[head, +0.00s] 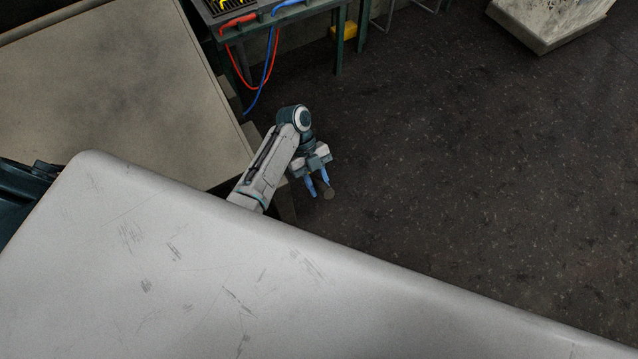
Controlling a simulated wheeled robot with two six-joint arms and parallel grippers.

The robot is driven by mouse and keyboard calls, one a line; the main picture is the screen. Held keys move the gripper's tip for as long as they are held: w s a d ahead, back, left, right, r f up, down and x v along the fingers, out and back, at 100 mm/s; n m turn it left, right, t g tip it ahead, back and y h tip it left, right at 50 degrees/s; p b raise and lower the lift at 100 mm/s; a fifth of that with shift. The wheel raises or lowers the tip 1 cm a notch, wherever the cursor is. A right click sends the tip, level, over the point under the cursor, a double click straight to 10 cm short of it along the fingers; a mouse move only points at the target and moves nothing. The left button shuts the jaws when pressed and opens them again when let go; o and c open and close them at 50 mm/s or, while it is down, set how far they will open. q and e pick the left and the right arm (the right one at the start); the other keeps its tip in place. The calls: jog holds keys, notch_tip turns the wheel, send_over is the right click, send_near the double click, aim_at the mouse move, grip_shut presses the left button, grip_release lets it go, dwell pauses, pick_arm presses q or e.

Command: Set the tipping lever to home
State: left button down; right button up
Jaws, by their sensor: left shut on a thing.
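My left gripper (318,188) reaches out over the dark floor, near the middle of the head view. Its blue fingers are shut on a small, round, dark brown end piece (328,194). This could be the knob of the tipping lever, but it is too small to tell. The rest of the lever and its mount cannot be made out. My right gripper is not in view.
A large beige flat surface (110,90) lies at the upper left. A green bench (290,22) with red and blue cables hanging from it stands at the top. A pale block (548,18) is at the top right. The dark floor (480,170) at right is clear.

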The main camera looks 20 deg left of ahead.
pick_arm(q)
jog(key=shift+h, duration=0.3)
jog(key=shift+v, duration=2.6)
jog(key=shift+w, duration=0.1)
jog(key=shift+d, duration=0.1)
